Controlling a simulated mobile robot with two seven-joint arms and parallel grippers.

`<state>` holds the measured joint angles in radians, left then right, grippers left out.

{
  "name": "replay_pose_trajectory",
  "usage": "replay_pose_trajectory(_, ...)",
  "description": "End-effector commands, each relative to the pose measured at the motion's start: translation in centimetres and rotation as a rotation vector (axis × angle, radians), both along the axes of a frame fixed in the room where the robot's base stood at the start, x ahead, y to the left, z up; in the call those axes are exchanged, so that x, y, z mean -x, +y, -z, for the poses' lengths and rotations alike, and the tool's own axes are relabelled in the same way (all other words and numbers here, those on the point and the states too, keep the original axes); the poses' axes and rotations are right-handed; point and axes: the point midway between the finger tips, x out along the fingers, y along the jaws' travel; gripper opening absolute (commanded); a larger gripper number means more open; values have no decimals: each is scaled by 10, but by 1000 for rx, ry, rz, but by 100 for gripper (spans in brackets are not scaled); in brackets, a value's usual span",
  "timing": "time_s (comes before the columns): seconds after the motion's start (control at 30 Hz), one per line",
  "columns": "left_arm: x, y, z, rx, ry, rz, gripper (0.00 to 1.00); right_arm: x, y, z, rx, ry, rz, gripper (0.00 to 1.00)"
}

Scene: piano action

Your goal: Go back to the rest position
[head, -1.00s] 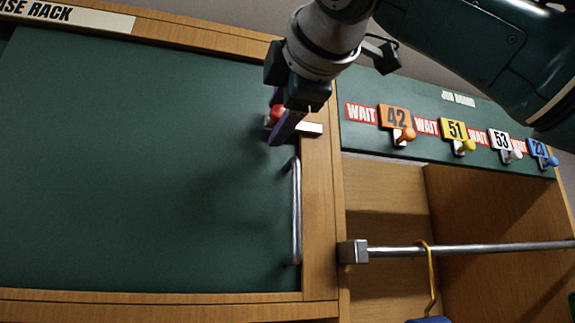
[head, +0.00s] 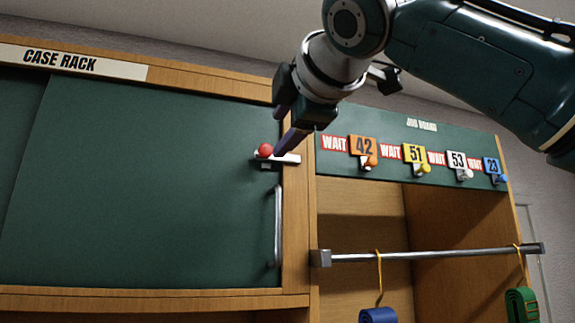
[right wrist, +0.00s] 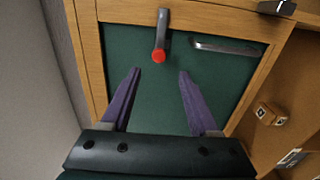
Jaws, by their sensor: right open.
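My right gripper (head: 279,130) is open and empty in front of the upper right of the case rack's green door (head: 150,180). The red knob (head: 265,150) on its pale latch bar (head: 288,159) shows just below and left of the fingers. In the right wrist view the two purple fingers (right wrist: 160,73) are spread wide. The red knob (right wrist: 159,56) is seen beyond their tips, with nothing between them. The latch bar lies level across the door's right edge and frame in the head view. My left gripper is not in view.
A metal door handle (head: 277,225) stands below the latch. At the right is the job board (head: 335,165) with several numbered tags on pegs. Under it a metal rail (head: 430,255) carries a blue item (head: 378,314) and a green strap (head: 522,305) on hangers.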

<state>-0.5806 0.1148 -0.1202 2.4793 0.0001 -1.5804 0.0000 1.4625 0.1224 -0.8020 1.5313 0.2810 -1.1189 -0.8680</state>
Motion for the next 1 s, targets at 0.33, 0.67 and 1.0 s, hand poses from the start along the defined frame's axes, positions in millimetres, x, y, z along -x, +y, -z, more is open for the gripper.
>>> replay_pose_trajectory(0.33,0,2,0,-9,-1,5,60,0,0,0,0,0,0,61)
replay_pose_trajectory(0.67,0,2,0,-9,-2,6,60,-3,-2,32,-51,75,-4,61)
replay_pose_trajectory(1.0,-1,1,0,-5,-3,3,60,29,-39,238,-464,589,115,61)
